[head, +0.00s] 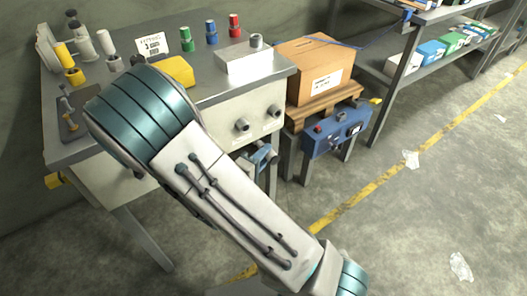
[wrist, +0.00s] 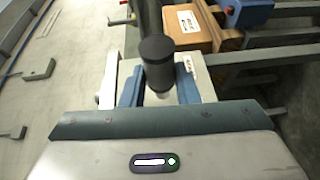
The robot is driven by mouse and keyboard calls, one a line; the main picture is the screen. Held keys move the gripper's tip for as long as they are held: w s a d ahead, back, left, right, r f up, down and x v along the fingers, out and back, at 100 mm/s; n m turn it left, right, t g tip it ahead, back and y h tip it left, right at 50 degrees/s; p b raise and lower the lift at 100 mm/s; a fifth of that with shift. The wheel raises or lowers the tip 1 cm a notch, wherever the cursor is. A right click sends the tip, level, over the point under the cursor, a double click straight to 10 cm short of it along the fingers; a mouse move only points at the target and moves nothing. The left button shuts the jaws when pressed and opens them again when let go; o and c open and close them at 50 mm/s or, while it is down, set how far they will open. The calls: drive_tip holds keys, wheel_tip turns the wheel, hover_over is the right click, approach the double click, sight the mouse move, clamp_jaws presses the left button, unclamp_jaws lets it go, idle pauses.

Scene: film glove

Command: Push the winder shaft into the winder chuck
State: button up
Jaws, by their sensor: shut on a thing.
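My gripper (wrist: 158,88) shows in the wrist view with its blue fingers on both sides of a dark cylinder with a paler lower part, which I take to be the winder shaft (wrist: 157,52). The fingers are shut on it. In the head view my gripper (head: 263,158) is largely hidden behind my arm, just in front of the bench's front panel; the shaft cannot be made out there. Two short grey round sockets, a left one (head: 242,125) and a right one (head: 275,111), stick out of that panel. I cannot tell which is the winder chuck. The shaft appears apart from them.
The grey bench (head: 215,90) carries colored bottles, a yellow block (head: 177,70) and a metal box (head: 245,59). Shelving (head: 397,72) stands farther right. The floor at right is mostly clear.

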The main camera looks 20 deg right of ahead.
drive_tip(key=shift+f+b, duration=0.15)
drive_tip(key=shift+b, duration=0.15)
drive_tip(key=shift+w+a+b, duration=0.1)
drive_tip(key=shift+w+a, duration=0.2)
drive_tip(key=shift+w, duration=0.6)
drive_tip(key=shift+w+a+b, duration=0.1)
drive_tip(key=shift+w+a, duration=0.2)
drive_tip(key=shift+w, duration=0.6)
drive_tip(key=shift+w+a+b, duration=0.1)
drive_tip(key=shift+w+a, duration=0.2)
drive_tip(key=shift+w, duration=0.6)
drive_tip(key=shift+b, duration=0.9)
drive_tip(key=shift+w+a+b, duration=0.25)
drive_tip(key=shift+w, duration=0.5)
drive_tip(key=shift+w+a+b, duration=0.2)
drive_tip(key=shift+w+a, duration=0.05)
drive_tip(key=shift+w, duration=0.45)
drive_tip(key=shift+s+d+b, duration=0.2)
drive_tip(key=shift+s, duration=0.4)
drive_tip(key=shift+s+d+b, duration=0.15)
drive_tip(key=shift+s+d, duration=0.05)
drive_tip(key=shift+s, duration=0.35)
drive_tip(key=shift+b, duration=0.6)
idle(0.9)
